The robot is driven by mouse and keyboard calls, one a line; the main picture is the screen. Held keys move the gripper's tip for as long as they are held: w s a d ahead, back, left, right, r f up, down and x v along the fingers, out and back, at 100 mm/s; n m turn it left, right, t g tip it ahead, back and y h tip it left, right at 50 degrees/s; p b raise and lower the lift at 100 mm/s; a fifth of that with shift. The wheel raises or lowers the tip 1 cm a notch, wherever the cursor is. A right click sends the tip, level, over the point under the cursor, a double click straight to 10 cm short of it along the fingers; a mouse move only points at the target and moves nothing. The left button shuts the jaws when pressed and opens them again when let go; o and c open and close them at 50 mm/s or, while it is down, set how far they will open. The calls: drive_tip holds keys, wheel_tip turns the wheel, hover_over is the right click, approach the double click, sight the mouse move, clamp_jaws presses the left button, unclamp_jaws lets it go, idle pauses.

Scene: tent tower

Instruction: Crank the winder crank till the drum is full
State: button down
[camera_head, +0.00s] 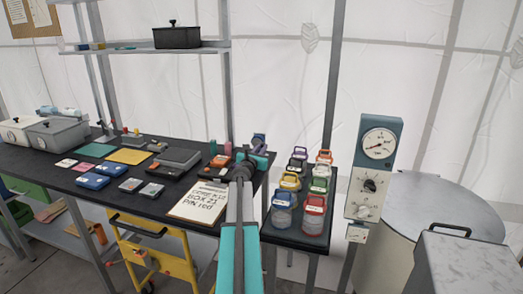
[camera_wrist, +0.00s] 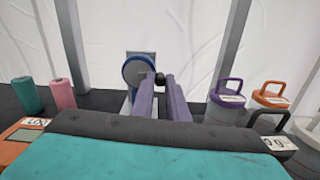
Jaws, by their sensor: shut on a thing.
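The winder (camera_wrist: 139,71) stands at the back of the dark bench, with a round blue face on a light upright. In the head view a small blue part of it (camera_head: 258,140) shows behind my wrist. The crank's black knob (camera_wrist: 160,78) sits between the fingertips of my gripper (camera_wrist: 162,82), which is shut on it. In the head view my arm hides most of the winder and the gripper (camera_head: 248,157). How full the drum is cannot be told.
Lidded jars with coloured handles (camera_head: 290,181) stand right of my arm. A clipboard (camera_head: 200,201) lies at its left. Green and pink rolls (camera_wrist: 62,93) stand left of the winder. A gauge post (camera_head: 376,165) and a round grey drum (camera_head: 425,205) are farther right.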

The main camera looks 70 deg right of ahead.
drive_tip(key=shift+s+f, duration=0.1)
drive_tip(key=shift+f, duration=0.05)
drive_tip(key=m+b, duration=0.1)
drive_tip(key=b, duration=0.1)
drive_tip(key=f+m+b, duration=0.1)
drive_tip(key=b, duration=0.1)
drive_tip(key=m+b, duration=0.2)
drive_tip(key=shift+f, duration=0.3)
drive_tip(key=m+b, duration=0.3)
drive_tip(key=b, duration=0.1)
drive_tip(key=shift+w+f+m, duration=0.3)
drive_tip(key=shift+f, duration=0.05)
drive_tip(key=c, duration=1.7)
unclamp_jaws()
drive_tip(key=shift+a, duration=0.1)
drive_tip(key=shift+s+a+r+b, duration=0.1)
drive_tip(key=shift+s+a+b, duration=0.05)
drive_tip(key=shift+a, duration=3.3)
drive_tip(key=shift+s+a+b, duration=0.15)
drive_tip(key=shift+a, duration=3.25)
